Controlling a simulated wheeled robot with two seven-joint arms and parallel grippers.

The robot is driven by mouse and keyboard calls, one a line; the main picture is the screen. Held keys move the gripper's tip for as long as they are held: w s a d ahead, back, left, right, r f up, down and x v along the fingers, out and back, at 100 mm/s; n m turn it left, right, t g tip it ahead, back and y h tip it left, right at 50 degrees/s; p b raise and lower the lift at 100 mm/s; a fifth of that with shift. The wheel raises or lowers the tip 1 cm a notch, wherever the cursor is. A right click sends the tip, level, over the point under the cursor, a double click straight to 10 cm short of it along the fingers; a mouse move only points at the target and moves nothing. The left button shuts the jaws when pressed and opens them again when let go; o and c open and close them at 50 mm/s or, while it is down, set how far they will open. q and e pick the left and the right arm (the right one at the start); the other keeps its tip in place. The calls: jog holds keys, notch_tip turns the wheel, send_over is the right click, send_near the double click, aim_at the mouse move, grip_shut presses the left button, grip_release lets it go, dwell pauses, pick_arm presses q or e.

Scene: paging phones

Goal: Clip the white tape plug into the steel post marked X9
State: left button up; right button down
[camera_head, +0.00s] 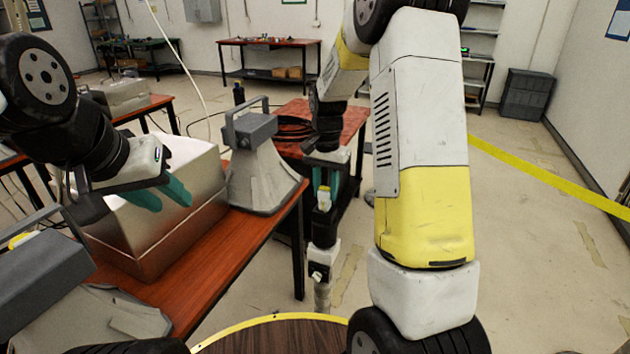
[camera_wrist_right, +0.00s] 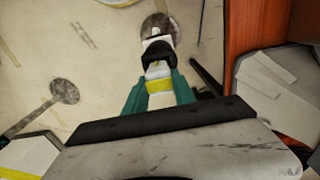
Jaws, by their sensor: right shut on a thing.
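My right gripper (camera_head: 323,186) is shut on the white tape plug (camera_head: 324,199), which has a yellow band. The plug (camera_wrist_right: 159,84) also shows between the teal fingers in the right wrist view. A steel post (camera_head: 322,290) with a white and black head stands just below this gripper. In the wrist view the post's head (camera_wrist_right: 159,52) is right beyond the plug's tip; I cannot tell whether they touch. No X9 marking is legible. My left gripper (camera_head: 163,194) is open and empty above the metal box.
A shiny metal box (camera_head: 150,235) and a grey handled housing (camera_head: 262,165) stand on the red-brown table (camera_head: 235,250). Another grey handled unit (camera_head: 45,285) is at the lower left. A yellow tape band (camera_head: 550,178) crosses the right side.

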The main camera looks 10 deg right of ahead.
aim_at(325, 188)
jog(key=shift+f, duration=0.7)
jog(key=c, duration=1.3)
grip_release()
jog(key=shift+r, duration=5.45)
jog(key=shift+s+r, duration=0.15)
jog(key=s+r+n+t, duration=0.2)
jog(key=s+r, duration=0.1)
jog(key=s, duration=0.5)
jog(key=s+a+r+n+t+y, duration=0.1)
jog(key=s+r+n+t, duration=0.1)
jog(key=s, duration=0.6)
jog(key=s+a+r+n+t+y, duration=0.1)
jog(key=s+r+n+t, duration=0.1)
jog(key=s, duration=0.6)
jog(key=shift+s+a+r+n, duration=0.1)
jog(key=shift+a+r+n, duration=0.1)
jog(key=shift+r+n, duration=0.6)
